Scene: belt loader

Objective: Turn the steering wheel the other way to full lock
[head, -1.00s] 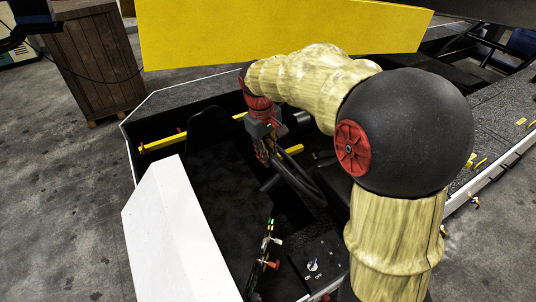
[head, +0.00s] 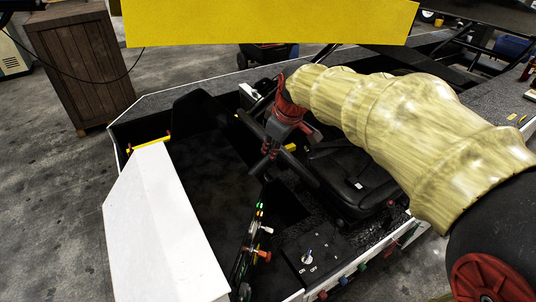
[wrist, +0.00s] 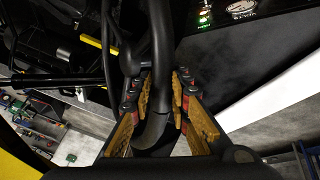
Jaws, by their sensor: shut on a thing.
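The black steering wheel (head: 299,168) is in the middle of the cab in the head view, partly hidden by my gripper (head: 271,160) and wrist. My gripper is over the wheel, with its fingers shut on the rim. In the wrist view the dark rim (wrist: 160,50) runs down between the tan finger pads of my gripper (wrist: 160,105), with pads on both sides of it. How far the wheel is turned cannot be told.
A black seat (head: 350,185) lies right of the wheel. Levers with red and green ends (head: 262,253) and a switch panel (head: 308,258) are in front. A white panel (head: 165,235) bounds the left, and a yellow beam (head: 270,22) crosses above.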

